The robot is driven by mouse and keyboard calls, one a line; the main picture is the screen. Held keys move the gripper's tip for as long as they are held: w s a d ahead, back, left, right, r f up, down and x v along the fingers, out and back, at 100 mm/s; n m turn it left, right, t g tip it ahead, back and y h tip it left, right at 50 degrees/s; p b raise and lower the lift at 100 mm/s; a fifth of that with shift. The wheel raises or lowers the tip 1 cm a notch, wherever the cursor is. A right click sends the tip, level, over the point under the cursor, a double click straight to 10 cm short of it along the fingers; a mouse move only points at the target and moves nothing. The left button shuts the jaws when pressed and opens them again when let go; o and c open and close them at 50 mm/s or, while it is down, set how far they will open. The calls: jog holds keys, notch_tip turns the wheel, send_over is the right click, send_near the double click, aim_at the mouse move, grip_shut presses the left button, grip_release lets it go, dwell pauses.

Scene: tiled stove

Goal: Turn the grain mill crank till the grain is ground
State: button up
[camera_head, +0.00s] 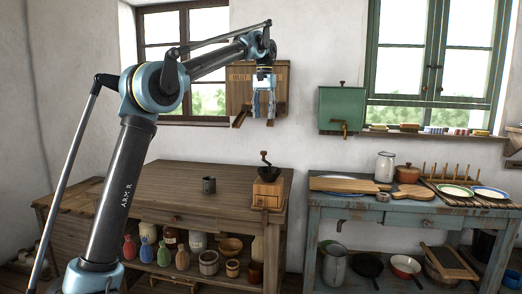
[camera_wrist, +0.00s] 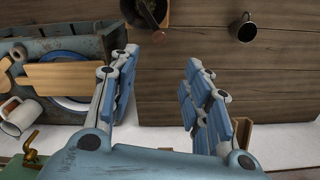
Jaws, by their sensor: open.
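The grain mill (camera_head: 267,191) stands on the right end of the brown wooden table (camera_head: 165,180). It has a wooden box body and a dark hopper, with the crank (camera_head: 265,158) rising on top. My gripper (camera_head: 263,112) hangs well above the mill, pointing down, in front of the wall rack. In the wrist view my gripper (camera_wrist: 161,57) is open with nothing between its fingers. Grain inside the mill cannot be made out.
A dark metal mug (camera_head: 209,184) stands left of the mill. A wooden wall rack (camera_head: 240,87) is behind my gripper, and a green tank (camera_head: 342,105) with a tap hangs to its right. The blue table (camera_head: 340,207) on the right holds boards and plates. The brown tabletop's middle is mostly free.

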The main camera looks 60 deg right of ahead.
notch_tip(320, 180, down, 15)
jog(key=shift+f, duration=0.2)
dwell(0.5)
grip_shut()
